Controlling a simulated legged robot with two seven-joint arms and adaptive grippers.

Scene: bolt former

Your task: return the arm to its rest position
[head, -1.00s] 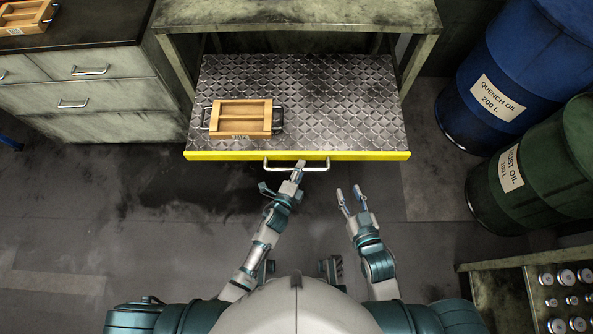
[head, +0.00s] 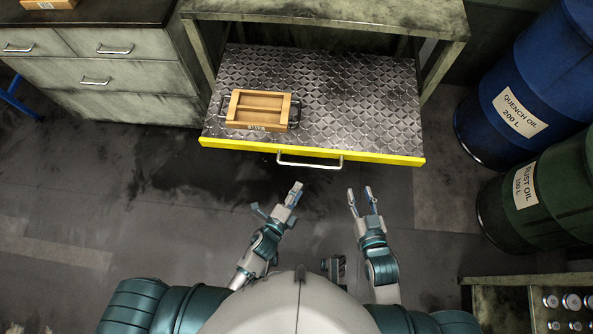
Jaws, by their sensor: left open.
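My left gripper (head: 275,200) is open and empty over the floor, below and apart from the drawer handle (head: 310,160). My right gripper (head: 361,198) has its two fingers spread, with nothing between them, to the right of the left one. Both arms reach forward from my body with their elbows bent. The pulled-out drawer (head: 375,125) has a diamond-plate surface and a yellow front edge. A wooden tray (head: 233,109) with metal side handles lies on its left part.
A grey cabinet (head: 130,75) stands at the left, with another wooden tray (head: 48,4) on top. A blue drum (head: 500,90) and a green drum (head: 550,200) stand at the right. A rack of metal parts (head: 500,295) is at lower right. The floor around my grippers is clear.

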